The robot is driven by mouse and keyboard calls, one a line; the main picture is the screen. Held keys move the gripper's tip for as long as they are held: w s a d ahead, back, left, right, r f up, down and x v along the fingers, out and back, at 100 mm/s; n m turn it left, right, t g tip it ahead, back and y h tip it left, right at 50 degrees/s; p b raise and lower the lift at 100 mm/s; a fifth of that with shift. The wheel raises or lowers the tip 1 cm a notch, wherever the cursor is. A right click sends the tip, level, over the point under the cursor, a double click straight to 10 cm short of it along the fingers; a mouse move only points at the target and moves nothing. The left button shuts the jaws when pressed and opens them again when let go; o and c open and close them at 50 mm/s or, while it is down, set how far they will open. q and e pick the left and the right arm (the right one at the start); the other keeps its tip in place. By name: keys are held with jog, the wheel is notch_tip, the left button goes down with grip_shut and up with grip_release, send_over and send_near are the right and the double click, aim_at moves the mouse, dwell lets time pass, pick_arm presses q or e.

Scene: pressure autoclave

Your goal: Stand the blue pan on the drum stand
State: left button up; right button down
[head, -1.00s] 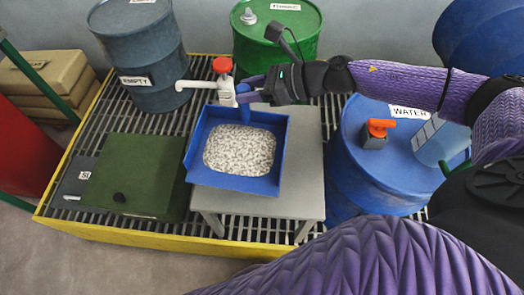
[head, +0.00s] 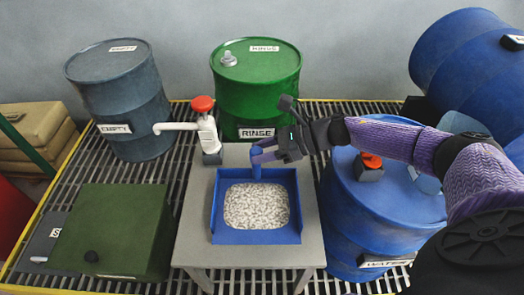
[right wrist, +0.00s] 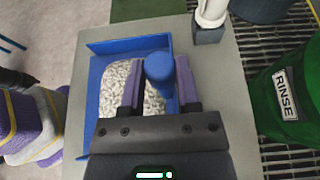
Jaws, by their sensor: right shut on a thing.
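The blue pan (head: 256,238) holds white and grey granules and sits level over the middle of the grey drum stand (head: 192,225). I cannot tell whether its underside touches the stand top. My right gripper (head: 258,158) is shut on the pan's upright blue handle at its back edge. In the right wrist view the two fingers (right wrist: 159,82) stand either side of the round handle top, with the pan (right wrist: 95,95) beneath. My left gripper is not in view.
A white tap with a red knob (head: 204,105) stands at the stand's back left corner. A green RINSE drum (head: 256,85) is behind, a blue WATER drum (head: 380,225) to the right, a grey EMPTY drum (head: 120,90) back left. A green box (head: 115,230) lies left.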

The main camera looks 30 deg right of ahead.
jog(key=shift+c, duration=1.6)
grip_release()
jog(key=shift+f, duration=0.1)
jog(key=shift+r, duration=0.2)
jog(key=p+v, duration=0.1)
jog(key=v, duration=1.1)
